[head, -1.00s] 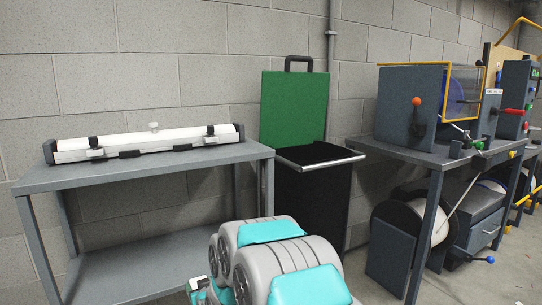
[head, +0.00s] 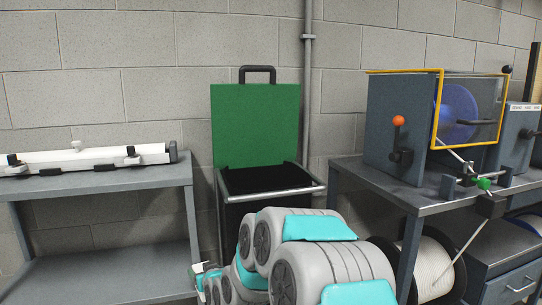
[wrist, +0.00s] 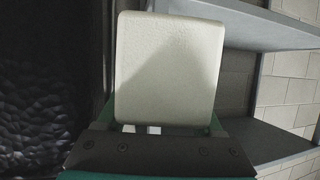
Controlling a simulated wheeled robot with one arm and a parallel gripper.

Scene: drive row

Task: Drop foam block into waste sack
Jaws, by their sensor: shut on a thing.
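The foam block (wrist: 168,68) is a pale, off-white, rounded block filling the upper middle of the wrist view. My gripper (wrist: 160,130) is shut on its near end; the fingertips are mostly hidden by the block. In the head view my gripper is low, mostly behind my own arm, and the block cannot be made out clearly. The waste sack (head: 262,178) is the black opening of a dark bin with a raised green lid (head: 255,125) and a metal front bar. Dark wrinkled material, which looks like the sack, fills the left of the wrist view (wrist: 45,105).
A grey bench (head: 110,180) with a long white fixture (head: 85,160) stands left of the bin. A grey machine table (head: 400,190) with a guarded machine (head: 430,115) stands right, with a white spool (head: 432,268) below. A block wall is behind.

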